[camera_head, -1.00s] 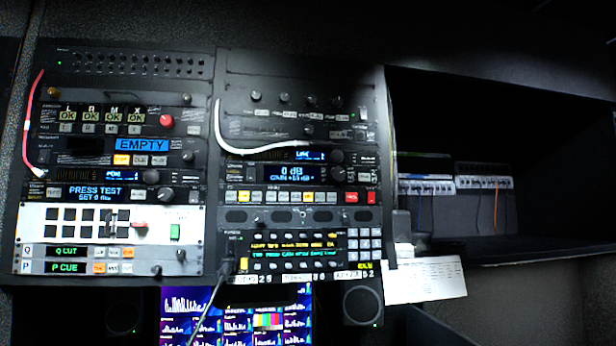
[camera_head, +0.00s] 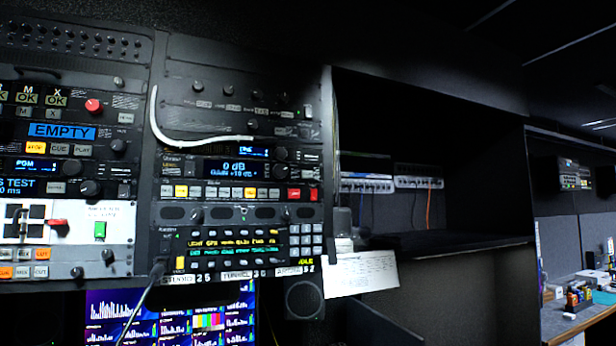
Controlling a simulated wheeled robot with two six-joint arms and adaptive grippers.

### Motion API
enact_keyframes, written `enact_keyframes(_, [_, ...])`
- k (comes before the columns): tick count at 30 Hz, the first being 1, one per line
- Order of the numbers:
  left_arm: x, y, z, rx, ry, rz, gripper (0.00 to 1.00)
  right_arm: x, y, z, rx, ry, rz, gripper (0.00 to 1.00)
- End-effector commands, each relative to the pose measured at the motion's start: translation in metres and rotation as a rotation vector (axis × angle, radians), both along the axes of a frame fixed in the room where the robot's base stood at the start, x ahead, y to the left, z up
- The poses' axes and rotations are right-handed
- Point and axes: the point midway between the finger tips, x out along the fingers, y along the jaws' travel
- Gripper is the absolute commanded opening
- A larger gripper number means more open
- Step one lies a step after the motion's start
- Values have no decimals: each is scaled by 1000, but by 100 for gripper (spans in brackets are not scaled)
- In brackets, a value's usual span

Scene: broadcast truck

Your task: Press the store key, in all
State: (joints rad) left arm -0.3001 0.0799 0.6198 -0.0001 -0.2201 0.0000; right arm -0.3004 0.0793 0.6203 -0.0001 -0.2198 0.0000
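I cannot make out which key is the store key; most key labels are too small to read. A rack unit with a blue "0 dB" display (camera_head: 233,169) has a row of white, yellow and red keys (camera_head: 238,192) under it. Below is a panel with lines of yellow and green text (camera_head: 235,243) and a pale keypad (camera_head: 305,240) at its right. On the left rack, a unit shows "EMPTY" (camera_head: 62,131) with an orange, a CUE and a PLAY key (camera_head: 59,149) below. Neither gripper is in view.
A paper sheet (camera_head: 360,273) hangs right of the rack. A dark recess holds patch units (camera_head: 366,183). A wooden desk (camera_head: 575,322) with small items stands far right.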

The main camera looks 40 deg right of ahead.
Motion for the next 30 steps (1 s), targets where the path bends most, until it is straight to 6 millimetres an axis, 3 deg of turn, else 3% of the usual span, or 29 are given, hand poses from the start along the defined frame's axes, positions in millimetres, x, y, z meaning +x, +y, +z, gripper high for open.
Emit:
enact_keyframes(2, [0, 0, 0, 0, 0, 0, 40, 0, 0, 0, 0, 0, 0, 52])
enact_keyframes(13, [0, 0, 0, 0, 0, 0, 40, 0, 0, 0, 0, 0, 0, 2])
enact_keyframes(30, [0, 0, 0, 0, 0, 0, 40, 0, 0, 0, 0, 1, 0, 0])
